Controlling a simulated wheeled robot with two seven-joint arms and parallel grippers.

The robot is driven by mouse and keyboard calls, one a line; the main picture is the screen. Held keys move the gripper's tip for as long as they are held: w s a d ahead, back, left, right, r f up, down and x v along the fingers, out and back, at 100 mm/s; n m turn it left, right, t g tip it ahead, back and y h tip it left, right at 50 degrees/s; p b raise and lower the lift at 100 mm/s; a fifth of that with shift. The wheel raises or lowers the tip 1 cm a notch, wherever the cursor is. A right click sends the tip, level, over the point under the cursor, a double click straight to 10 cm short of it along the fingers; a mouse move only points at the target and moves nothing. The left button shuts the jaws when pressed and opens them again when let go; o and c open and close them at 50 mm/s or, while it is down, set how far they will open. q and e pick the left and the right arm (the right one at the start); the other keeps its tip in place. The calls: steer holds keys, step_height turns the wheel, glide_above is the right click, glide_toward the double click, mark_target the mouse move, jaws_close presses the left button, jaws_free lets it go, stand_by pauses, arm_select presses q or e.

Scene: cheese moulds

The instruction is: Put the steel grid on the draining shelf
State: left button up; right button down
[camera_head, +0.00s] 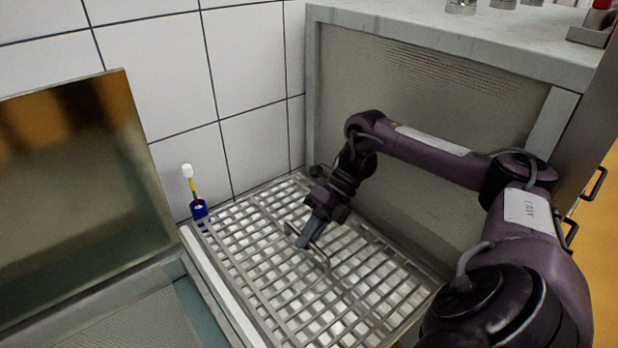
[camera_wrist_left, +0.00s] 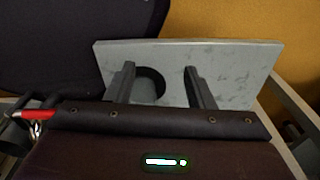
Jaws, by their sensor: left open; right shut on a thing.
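The steel grid (camera_head: 338,294) is a flat lattice of grey bars in the lower middle of the head view. It lies over the draining shelf, whose pale side rail (camera_head: 222,292) shows along the left. I cannot tell whether the grid rests fully on the shelf or is slightly above it. My right gripper (camera_head: 309,241) points down and is shut on the grid near its middle, at a small handle-like bar. My left gripper (camera_wrist_left: 160,82) shows only in the left wrist view, open, with nothing between its fingers.
A blue holder (camera_head: 199,211) with a white-topped stick stands at the grid's back left corner. A grey cabinet wall (camera_head: 440,130) rises behind my right arm. A brownish reflective panel (camera_head: 75,190) stands at left. In the left wrist view, a grey slab (camera_wrist_left: 235,70) lies beyond the fingers.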

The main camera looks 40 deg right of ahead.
mark_target(306, 253)
arm_select(q)
steer(key=shift+w, duration=0.15)
arm_select(e)
steer(key=shift+w+f, duration=0.1)
steer(key=shift+f, duration=1.85)
arm_select(q)
steer(key=shift+d, duration=0.1)
arm_select(e)
steer(key=c, duration=1.8)
jaws_free()
steer(key=shift+f, duration=0.15)
steer(key=o, duration=0.3)
steer(key=shift+o, duration=0.2)
